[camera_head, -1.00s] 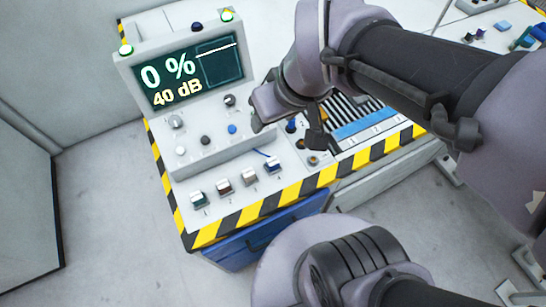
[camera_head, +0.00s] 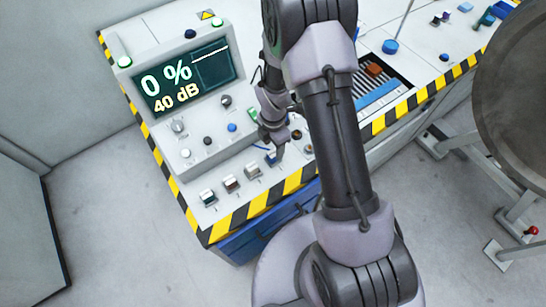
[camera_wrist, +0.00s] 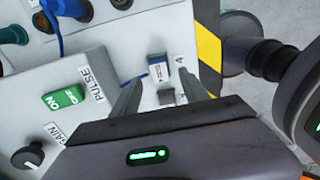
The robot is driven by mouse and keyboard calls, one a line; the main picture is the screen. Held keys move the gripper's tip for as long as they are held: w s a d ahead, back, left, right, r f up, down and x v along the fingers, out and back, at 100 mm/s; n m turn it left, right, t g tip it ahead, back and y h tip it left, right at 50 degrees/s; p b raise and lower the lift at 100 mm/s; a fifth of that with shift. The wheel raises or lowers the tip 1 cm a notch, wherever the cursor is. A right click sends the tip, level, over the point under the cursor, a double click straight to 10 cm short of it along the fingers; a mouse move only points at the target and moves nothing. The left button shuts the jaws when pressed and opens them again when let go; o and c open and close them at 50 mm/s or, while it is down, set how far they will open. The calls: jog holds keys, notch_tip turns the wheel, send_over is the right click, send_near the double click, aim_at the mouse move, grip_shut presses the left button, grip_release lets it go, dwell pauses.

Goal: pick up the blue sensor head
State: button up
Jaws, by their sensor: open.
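The blue sensor head (camera_wrist: 158,68), a small block with a white top and a blue side, stands on the console beside the label 4 in the wrist view. My gripper (camera_wrist: 160,82) is open, its two fingers pointing towards the block, with the fingertips near its two sides. I cannot tell how far above it they are. In the head view my gripper (camera_head: 274,157) is over the right end of the row of small blocks and largely hides the blue one.
Similar blocks, green (camera_head: 207,197), reddish (camera_head: 231,184) and grey (camera_head: 252,171), stand in a row to the left. The console display (camera_head: 187,80) rises behind. A blue cable (camera_wrist: 54,28) and a green ON/OFF switch (camera_wrist: 63,97) are close by.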

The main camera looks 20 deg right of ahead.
aim_at(273, 153)
notch_tip(273, 153, down, 6)
jog(key=shift+w+r+b, duration=0.1)
jog(key=shift+r+b, duration=0.05)
jog(key=shift+b, duration=0.8)
jog(key=shift+r, duration=0.1)
jog(key=shift+c, duration=0.6)
grip_shut()
